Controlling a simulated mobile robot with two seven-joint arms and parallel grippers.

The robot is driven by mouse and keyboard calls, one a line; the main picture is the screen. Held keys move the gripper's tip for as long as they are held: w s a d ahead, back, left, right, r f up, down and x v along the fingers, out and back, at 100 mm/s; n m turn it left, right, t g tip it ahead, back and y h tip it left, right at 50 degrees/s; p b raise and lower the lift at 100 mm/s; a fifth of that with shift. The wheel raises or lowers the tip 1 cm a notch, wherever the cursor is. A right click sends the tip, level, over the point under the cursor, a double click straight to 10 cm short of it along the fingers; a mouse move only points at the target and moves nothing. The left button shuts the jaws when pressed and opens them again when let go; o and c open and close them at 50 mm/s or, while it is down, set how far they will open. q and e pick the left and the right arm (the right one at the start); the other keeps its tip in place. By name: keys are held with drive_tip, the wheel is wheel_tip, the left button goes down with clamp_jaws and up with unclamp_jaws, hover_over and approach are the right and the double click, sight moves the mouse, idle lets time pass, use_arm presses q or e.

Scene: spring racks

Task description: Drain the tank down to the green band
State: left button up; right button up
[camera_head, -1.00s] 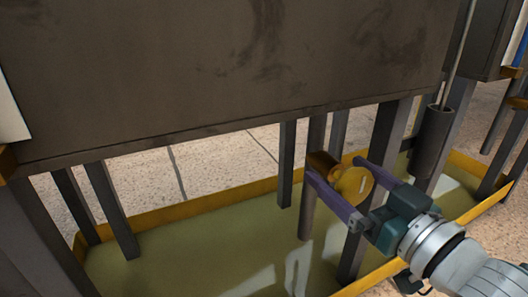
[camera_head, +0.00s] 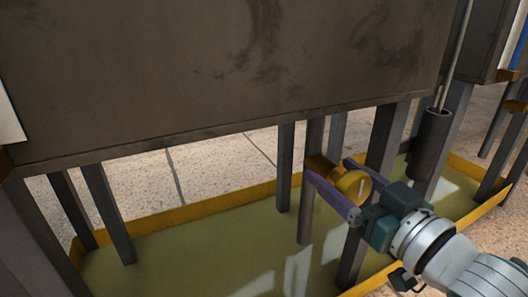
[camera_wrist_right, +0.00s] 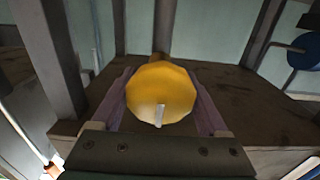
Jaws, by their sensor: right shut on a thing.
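The large brown-grey tank (camera_head: 215,70) fills the top of the head view; its underside stands on dark legs. A yellow round valve knob (camera_head: 352,184) sits below it on a brass-coloured stub (camera_head: 320,163). My right gripper (camera_head: 328,168) is shut on the knob, with one purple finger on each side. In the right wrist view the knob (camera_wrist_right: 160,88) lies between the fingers, its pale mark pointing down. No green band or liquid level shows in these views. My left gripper is not in view.
A yellow-rimmed tray (camera_head: 190,212) with greenish liquid lies under the tank, among several dark legs (camera_head: 285,165). A dark cylinder (camera_head: 430,145) hangs on a rod at right. A blue disc (camera_wrist_right: 303,50) shows in the right wrist view.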

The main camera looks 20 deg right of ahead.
drive_tip(key=shift+c, duration=0.7)
drive_tip(key=shift+n, duration=0.4)
drive_tip(key=n+p, duration=0.1)
drive_tip(key=n, duration=0.1)
drive_tip(key=shift+a+n, duration=0.1)
drive_tip(key=shift+n, duration=0.2)
drive_tip(key=n, duration=0.3)
drive_tip(key=shift+a+n, duration=0.1)
drive_tip(key=shift+n, duration=1.2)
drive_tip(key=shift+f, duration=0.1)
drive_tip(key=o, duration=1.3)
drive_tip(key=shift+c, duration=0.2)
drive_tip(key=shift+p, duration=0.3)
